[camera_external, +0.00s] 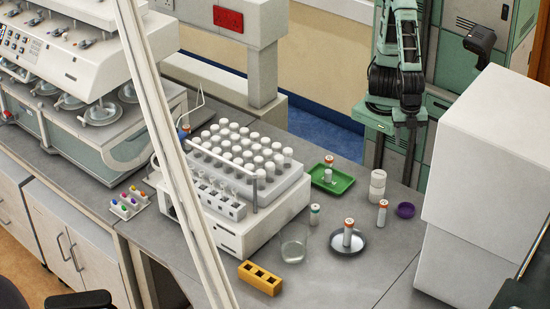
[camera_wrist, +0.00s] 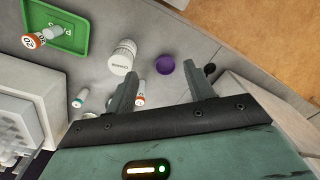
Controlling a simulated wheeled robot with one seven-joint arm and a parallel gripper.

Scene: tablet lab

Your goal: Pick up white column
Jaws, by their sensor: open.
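The white column, which I take to be the thick white cylinder (camera_external: 377,186), stands upright on the grey bench, right of the green tray. In the wrist view it appears as a white ribbed cylinder with a label (camera_wrist: 123,57), just beyond my left finger. My gripper (camera_wrist: 165,83) is open and empty, its two fingers wide apart. In the external view my gripper (camera_external: 408,122) hangs above and behind the column, apart from it.
Orange-capped vials (camera_external: 382,213) and a teal-capped one (camera_external: 314,215) stand nearby, one on a metal dish (camera_external: 337,250). A white rack machine (camera_external: 240,240) stands left and a big white box (camera_external: 490,150) right.

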